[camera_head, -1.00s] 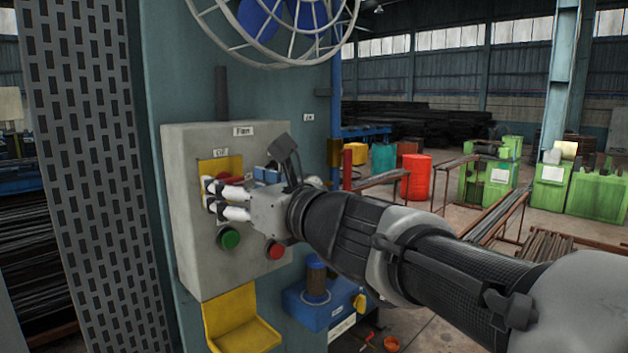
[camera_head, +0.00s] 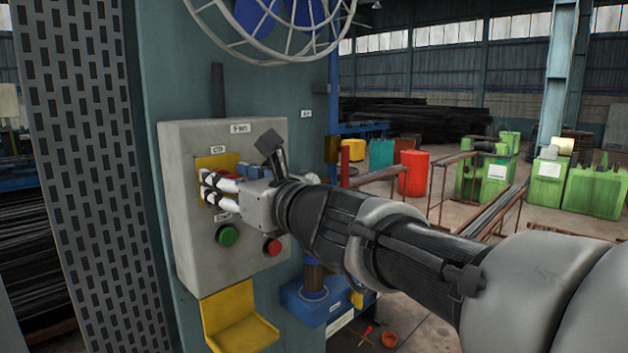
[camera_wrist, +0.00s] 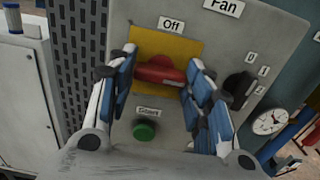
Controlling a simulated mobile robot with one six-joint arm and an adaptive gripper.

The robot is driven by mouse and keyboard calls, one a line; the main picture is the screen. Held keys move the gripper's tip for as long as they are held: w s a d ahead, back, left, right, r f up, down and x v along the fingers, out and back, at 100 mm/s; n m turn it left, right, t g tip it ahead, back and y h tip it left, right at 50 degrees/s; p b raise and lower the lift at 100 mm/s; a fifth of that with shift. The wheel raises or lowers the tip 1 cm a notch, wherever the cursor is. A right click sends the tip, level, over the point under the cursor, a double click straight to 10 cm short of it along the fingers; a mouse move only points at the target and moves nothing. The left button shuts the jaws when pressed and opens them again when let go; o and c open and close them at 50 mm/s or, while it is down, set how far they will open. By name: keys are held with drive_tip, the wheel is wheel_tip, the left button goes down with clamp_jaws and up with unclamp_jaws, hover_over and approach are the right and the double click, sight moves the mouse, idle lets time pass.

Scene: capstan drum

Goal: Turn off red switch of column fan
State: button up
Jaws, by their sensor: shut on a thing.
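The red switch (camera_wrist: 161,72) sits on a yellow plate (camera_wrist: 168,46) under an "Off" label on the grey fan box. In the wrist view its handle lies roughly crosswise, slightly tilted. My gripper (camera_wrist: 161,84) is at the switch, one blue-padded finger at each end of the handle, shut on it. In the head view my gripper (camera_head: 208,187) reaches in from the right and its white fingers hide most of the switch. The yellow plate shows above the fingers.
A green start button (camera_head: 228,236) and a red button (camera_head: 272,246) are below my gripper. A black rotary knob (camera_wrist: 241,87) is right of the switch. A yellow tray (camera_head: 240,332) juts out below the box. The fan cage (camera_head: 325,45) is above.

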drive_tip(key=shift+c, duration=1.3)
drive_tip(key=shift+b, duration=0.35)
drive_tip(key=shift+n+b, duration=7.35)
drive_tip(key=shift+n, duration=1.75)
